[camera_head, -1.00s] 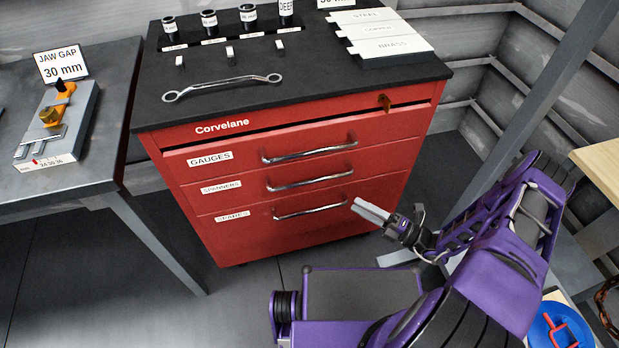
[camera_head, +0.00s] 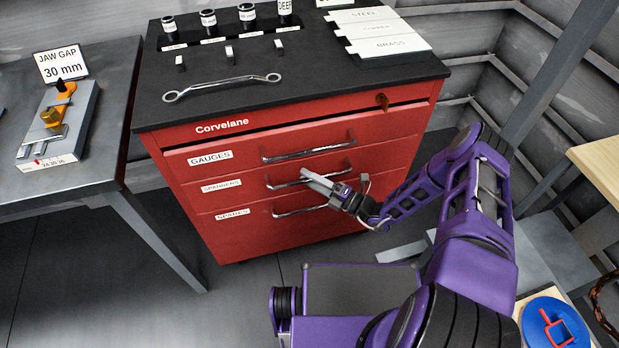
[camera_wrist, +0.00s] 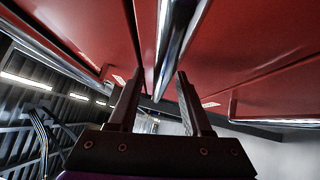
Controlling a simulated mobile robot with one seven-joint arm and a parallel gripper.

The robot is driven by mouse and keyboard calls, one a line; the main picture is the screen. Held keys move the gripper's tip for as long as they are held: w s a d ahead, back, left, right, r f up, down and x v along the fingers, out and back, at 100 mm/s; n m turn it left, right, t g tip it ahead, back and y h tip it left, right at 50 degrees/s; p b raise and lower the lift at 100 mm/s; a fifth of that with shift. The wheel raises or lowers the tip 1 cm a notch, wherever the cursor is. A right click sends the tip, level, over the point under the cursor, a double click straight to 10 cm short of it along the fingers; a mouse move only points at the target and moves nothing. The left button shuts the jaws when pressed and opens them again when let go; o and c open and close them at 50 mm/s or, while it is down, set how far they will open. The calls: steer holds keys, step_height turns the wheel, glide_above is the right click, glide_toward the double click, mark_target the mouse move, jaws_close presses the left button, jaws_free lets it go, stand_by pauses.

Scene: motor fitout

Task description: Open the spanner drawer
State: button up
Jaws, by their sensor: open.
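The red cabinet (camera_head: 230,242) has three labelled drawers, and all their fronts look closed. The spanner drawer (camera_head: 235,200) is the middle one, marked SPANNERS, with a chrome bar handle (camera_head: 285,184). I cannot tell whether the fingers touch the bar.
The gauges drawer handle (camera_head: 310,151) is just above, and the spares drawer handle (camera_head: 300,211) is just below. A key (camera_head: 382,101) sticks out at the cabinet's upper right. A spanner (camera_head: 220,86) lies on the black top. A grey bench (camera_head: 100,150) stands at left.

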steer(key=shift+c, duration=0.3)
jaws_close()
stand_by(1.2)
